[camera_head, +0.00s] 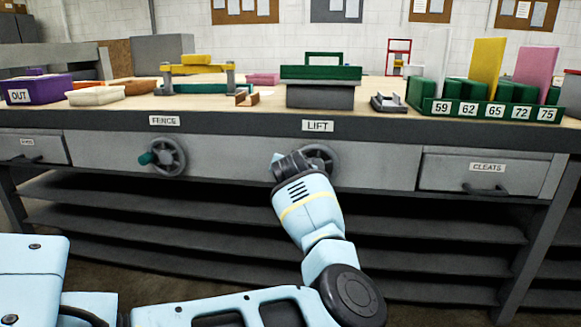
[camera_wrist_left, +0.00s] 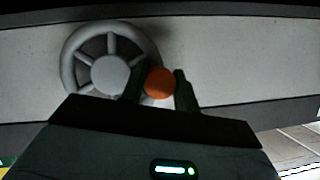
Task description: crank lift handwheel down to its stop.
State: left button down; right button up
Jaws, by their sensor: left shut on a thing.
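The grey spoked lift handwheel (camera_head: 326,154) is on the front of the bench, under the LIFT label (camera_head: 317,125). In the left wrist view the handwheel (camera_wrist_left: 72,62) shows its hub and spokes, with an orange knob (camera_wrist_left: 158,83) beside the hub. My left gripper (camera_head: 277,160) is at the left side of the handwheel in the head view, and my arm hides part of the wheel. In the wrist view its dark fingers (camera_wrist_left: 159,90) are shut on the orange knob, one on each side. My right gripper is not in view.
The fence handwheel (camera_head: 171,158) with a teal knob is to the left. The cleats drawer (camera_head: 478,173) is to the right. Above the lift wheel, a green fixture (camera_head: 320,72) stands on the bench top. Dark open shelves (camera_head: 440,232) run below.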

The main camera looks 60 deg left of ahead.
pick_arm(q)
jog(key=shift+s+a+f+n, duration=0.1)
jog(key=shift+f+n, duration=0.35)
jog(key=shift+n, duration=0.05)
jog(key=shift+f+h, duration=0.1)
jog(key=shift+h, duration=0.2)
jog(key=c, duration=1.3)
grip_release()
